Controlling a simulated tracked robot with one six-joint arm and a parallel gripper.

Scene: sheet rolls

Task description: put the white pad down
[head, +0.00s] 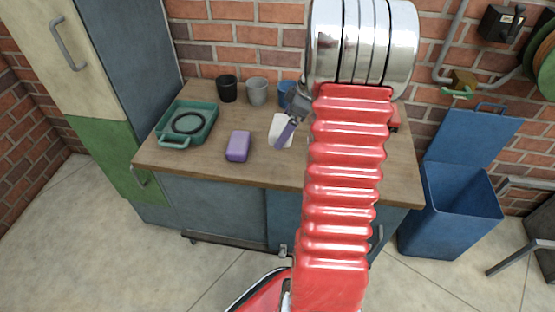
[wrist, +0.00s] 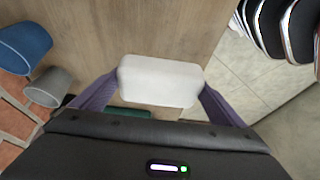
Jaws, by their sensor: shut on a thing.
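The white pad (head: 281,130) is a small rounded block. It is held over the wooden table top (head: 200,165), right of the purple block; whether it touches the wood I cannot tell. In the wrist view the white pad (wrist: 160,80) sits between the two purple fingers of my gripper (wrist: 158,90), which is shut on its two ends. My red arm hides the right part of the table.
A purple block (head: 238,146) and a green tray (head: 208,133) holding a dark ring stand to the left. Black (head: 227,89), grey (head: 257,91) and blue (head: 286,93) cups stand at the back by the brick wall. Bare wood lies in front of the pad. A blue bin (head: 450,215) stands right.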

